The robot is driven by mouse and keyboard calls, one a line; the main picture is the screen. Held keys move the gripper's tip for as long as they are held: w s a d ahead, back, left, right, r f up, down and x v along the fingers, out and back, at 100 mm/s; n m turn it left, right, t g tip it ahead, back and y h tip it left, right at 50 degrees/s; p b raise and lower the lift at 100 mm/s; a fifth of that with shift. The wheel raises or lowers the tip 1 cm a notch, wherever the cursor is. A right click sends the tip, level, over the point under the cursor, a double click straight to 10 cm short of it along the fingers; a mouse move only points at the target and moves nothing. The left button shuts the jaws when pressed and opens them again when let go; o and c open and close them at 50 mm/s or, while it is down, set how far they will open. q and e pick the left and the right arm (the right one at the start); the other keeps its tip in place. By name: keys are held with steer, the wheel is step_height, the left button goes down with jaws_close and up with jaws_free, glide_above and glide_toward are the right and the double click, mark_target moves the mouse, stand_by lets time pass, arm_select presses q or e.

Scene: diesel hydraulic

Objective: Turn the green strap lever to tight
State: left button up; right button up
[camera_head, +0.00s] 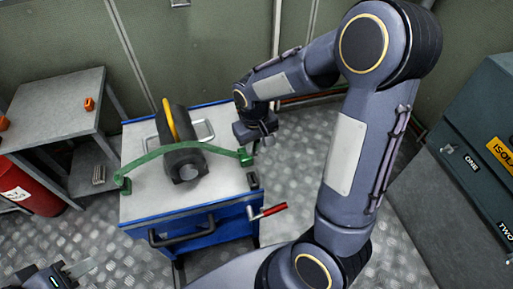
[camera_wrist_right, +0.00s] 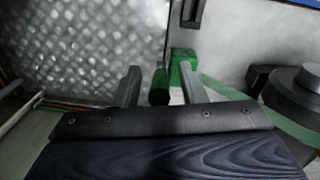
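The green strap (camera_head: 150,155) arches over a dark cylinder (camera_head: 182,158) on the cart top. Its green buckle block (camera_head: 246,157) sits at the cart's right edge, and shows in the right wrist view (camera_wrist_right: 183,66). A dark green lever (camera_wrist_right: 159,86) stands beside the block. My right gripper (camera_head: 266,140) is at the cart's right edge by the buckle. In the wrist view its two fingers (camera_wrist_right: 160,88) are apart, with the lever between them and gaps visible on both sides. My left gripper (camera_head: 82,273) is low at the bottom left, fingers apart, away from the cart.
The blue cart (camera_head: 190,228) has a dark front handle and a red-handled crank (camera_head: 268,212) at its right. A grey side table (camera_head: 55,105) and a red drum (camera_head: 32,190) stand at left. A dark cabinet (camera_head: 480,130) stands at right. Patterned metal floor lies between.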

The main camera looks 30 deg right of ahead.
steer(key=shift+f, duration=0.65)
